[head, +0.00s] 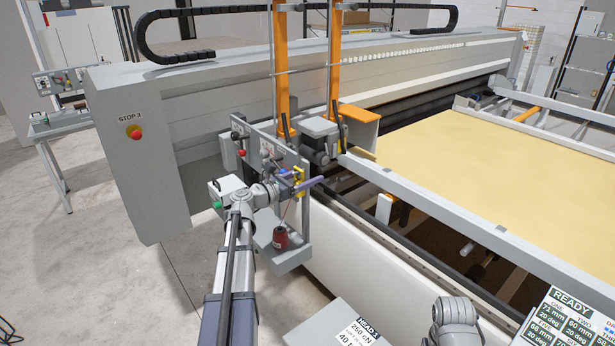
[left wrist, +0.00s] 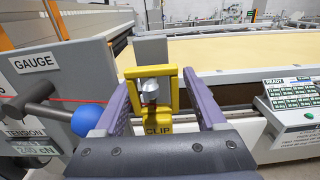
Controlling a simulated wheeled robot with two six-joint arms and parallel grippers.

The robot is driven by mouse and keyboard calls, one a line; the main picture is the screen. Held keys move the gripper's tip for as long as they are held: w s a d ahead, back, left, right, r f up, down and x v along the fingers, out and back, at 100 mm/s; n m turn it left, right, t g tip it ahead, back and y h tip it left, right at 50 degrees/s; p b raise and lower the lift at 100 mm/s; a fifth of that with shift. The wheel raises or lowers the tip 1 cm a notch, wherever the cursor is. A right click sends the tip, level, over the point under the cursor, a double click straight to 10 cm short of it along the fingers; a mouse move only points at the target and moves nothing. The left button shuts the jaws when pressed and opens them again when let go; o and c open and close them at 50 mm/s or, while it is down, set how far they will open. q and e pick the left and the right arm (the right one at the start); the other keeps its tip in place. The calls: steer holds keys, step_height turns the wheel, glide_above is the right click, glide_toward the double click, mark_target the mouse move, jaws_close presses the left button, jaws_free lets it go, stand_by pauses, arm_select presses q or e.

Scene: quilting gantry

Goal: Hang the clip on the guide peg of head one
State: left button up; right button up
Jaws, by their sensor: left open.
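The yellow clip (left wrist: 157,123), lettered CLIP, stands between the two purple fingers of my left gripper (left wrist: 156,88) in the left wrist view. The fingers are spread, one on each side, with gaps to the clip. A silver round knob or peg (left wrist: 150,88) shows inside the clip's yellow frame; I cannot tell whether the clip hangs on it. In the head view the clip is a small yellow piece (head: 299,174) beside my left gripper (head: 309,184), at the front of the sewing head (head: 318,136). My right gripper is not in view.
A blue-tipped lever (left wrist: 87,120) sticks out of the GAUGE and TENSION panel (left wrist: 36,75), close left of my fingers. A dark red thread cone (head: 281,237) stands on a grey shelf below my gripper. A sign marked HEAD 1 (head: 356,328) is at the front.

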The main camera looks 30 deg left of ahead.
arm_select(q)
steer(key=shift+w+a, duration=0.1)
steer(key=shift+a, duration=0.15)
